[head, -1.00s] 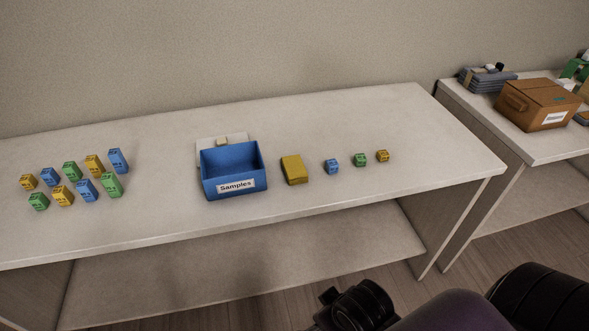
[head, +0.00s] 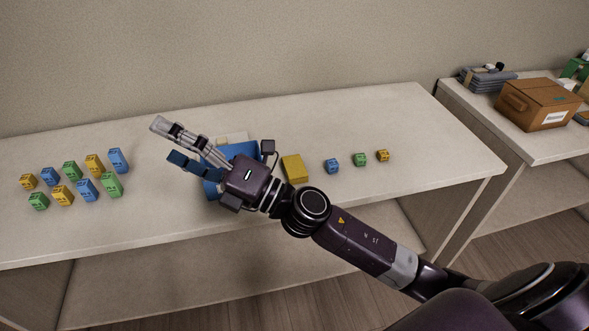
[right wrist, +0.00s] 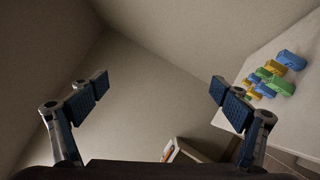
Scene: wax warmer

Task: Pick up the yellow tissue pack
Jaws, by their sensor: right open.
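The yellow block that looks like the tissue pack (head: 295,168) lies on the table just right of the blue Samples bin (head: 213,188). My right gripper (head: 168,142) is open and empty. It is above the bin in the head view, with its fingers pointing to the upper left, away from the yellow pack. In the right wrist view the open fingers (right wrist: 160,85) frame only bare wall. My left gripper is not in view.
A small blue box (head: 332,166), a green box (head: 360,160) and a yellow box (head: 383,155) stand right of the pack. Several coloured boxes (head: 87,190) stand at the left. A brown carton (head: 538,105) is on the right-hand table. The table's right end is clear.

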